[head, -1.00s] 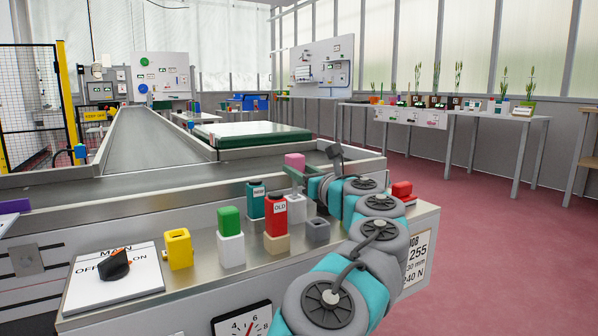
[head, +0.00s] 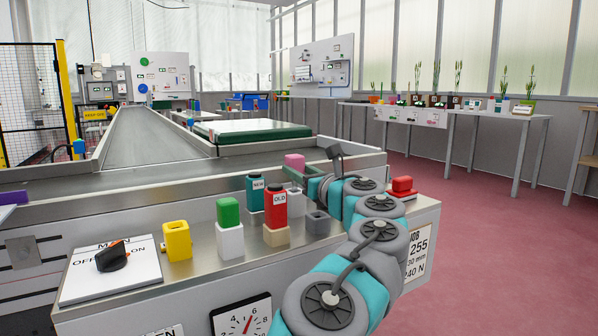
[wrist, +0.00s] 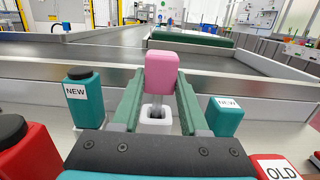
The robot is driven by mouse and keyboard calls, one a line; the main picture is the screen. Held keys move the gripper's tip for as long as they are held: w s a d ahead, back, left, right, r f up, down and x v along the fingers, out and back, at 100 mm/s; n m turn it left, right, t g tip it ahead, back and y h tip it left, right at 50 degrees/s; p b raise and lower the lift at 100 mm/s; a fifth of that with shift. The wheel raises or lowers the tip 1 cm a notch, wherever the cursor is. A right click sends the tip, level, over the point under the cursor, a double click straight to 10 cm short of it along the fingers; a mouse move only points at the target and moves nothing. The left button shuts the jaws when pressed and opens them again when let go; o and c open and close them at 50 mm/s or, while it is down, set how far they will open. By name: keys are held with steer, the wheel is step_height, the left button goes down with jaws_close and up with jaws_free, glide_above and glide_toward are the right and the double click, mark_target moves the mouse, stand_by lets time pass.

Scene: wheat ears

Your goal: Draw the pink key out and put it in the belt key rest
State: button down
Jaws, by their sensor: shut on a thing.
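The pink key (wrist: 161,72) has a block-shaped head and a thin grey shaft. My gripper (wrist: 160,85) is shut on the head with its two green fingers, one on each side. The key also shows in the head view (head: 294,161), above the bench. A white socket block (wrist: 157,127) with a dark opening stands below it in the wrist view. The shaft lines up with the opening; I cannot tell whether its tip is inside. I cannot tell which is the belt key rest.
A green key (head: 228,212) stands in a white block. A red OLD bottle (head: 275,208) and a teal NEW bottle (head: 256,192) stand close left of my gripper. A red button (head: 402,188) is to the right. A rotary switch (head: 112,257) is at far left. The conveyor lies behind.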

mark_target(299, 193)
steer(key=shift+f, duration=1.6)
steer(key=shift+c, duration=1.7)
jaws_free()
steer(key=shift+f, duration=0.1)
steer(key=shift+v, duration=3.95)
